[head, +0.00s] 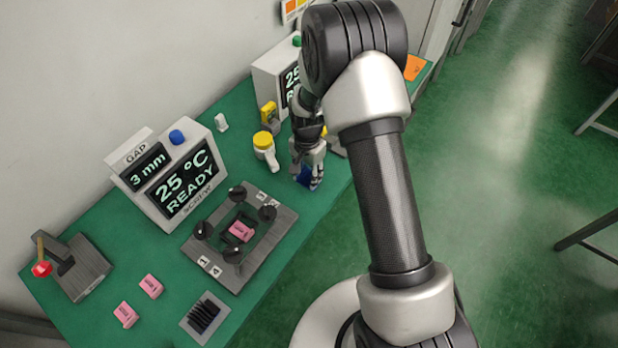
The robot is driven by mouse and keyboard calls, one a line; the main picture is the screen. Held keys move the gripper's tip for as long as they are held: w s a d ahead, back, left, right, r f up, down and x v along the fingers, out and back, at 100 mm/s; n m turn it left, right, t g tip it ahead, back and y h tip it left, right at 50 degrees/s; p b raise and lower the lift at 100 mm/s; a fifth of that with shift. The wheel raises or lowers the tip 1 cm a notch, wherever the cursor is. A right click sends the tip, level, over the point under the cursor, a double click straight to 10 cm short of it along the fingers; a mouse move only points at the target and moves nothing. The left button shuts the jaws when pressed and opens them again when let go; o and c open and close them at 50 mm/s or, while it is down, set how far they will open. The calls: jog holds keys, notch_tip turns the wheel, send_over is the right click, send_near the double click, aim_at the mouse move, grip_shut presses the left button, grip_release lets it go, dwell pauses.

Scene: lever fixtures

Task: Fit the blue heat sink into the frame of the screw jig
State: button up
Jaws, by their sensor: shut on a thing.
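The blue heat sink (309,180) is partly hidden between the fingers of my gripper (307,172), near the right edge of the green table. My gripper points down and is shut on it. I cannot tell whether the heat sink touches the table. The screw jig (277,241) is a grey plate to the lower left of my gripper, with several black knobs around its middle frame. A pink block (241,231) lies inside the frame. My gripper is apart from the jig.
A display box (179,182) reading "25 °C READY" stands behind the jig. Two pink blocks (151,286), a black finned part (205,315) and a red-knobbed lever fixture (88,272) are at left and front. A yellow-capped container (264,146) stands left of my gripper.

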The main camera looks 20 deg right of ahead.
aim_at(308, 174)
jog(key=c, duration=0.4)
jog(key=shift+o, duration=0.2)
jog(key=shift+r+p, duration=2.7)
jog(key=shift+r, duration=1.3)
